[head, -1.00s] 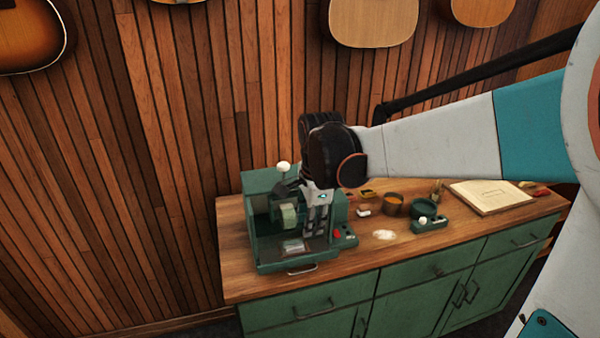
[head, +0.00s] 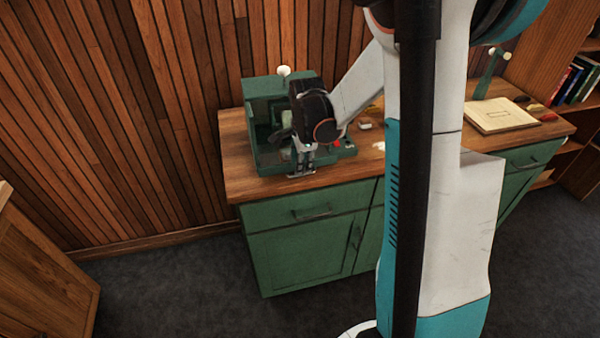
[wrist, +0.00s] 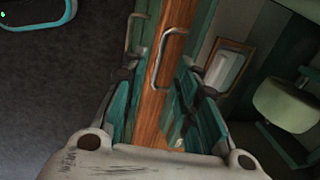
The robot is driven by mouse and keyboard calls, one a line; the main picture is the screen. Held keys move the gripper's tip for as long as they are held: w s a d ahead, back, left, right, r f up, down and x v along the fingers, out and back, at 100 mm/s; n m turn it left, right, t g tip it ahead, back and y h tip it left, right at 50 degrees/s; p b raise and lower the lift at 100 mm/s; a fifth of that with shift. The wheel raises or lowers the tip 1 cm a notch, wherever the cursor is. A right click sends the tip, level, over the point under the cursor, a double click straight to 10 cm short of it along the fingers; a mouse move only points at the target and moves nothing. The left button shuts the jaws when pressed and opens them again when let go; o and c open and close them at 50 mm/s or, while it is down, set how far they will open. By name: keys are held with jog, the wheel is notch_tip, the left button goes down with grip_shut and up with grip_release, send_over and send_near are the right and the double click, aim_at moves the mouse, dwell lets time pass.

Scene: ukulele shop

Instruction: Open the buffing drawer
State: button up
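The green buffing machine (head: 262,102) stands at the left end of the wooden counter, its drawer front low on the near side. In the wrist view a silver bar handle (wrist: 163,58) lies over the wooden counter edge, with a tray holding a pale pad (wrist: 225,70) to its right. My gripper (head: 301,174) is down at the machine's front, by the counter edge. In the wrist view my gripper (wrist: 158,88) has its fingers apart, the handle just ahead between them. I cannot tell if they touch it. In the head view my gripper hides the handle.
The green cabinet's drawer (head: 315,208) is below the counter (head: 240,186); its own handle (wrist: 131,34) shows left in the wrist view. An open book (head: 505,116) lies to the right. My arm and column hide the counter's middle. The floor (head: 190,285) in front is clear.

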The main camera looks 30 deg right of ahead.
jog(key=shift+w+f+b, duration=0.2)
jog(key=shift+f, duration=0.8)
jog(key=shift+w+f+b, duration=0.15)
jog(key=shift+f, duration=0.8)
jog(key=shift+c, duration=0.3)
grip_shut()
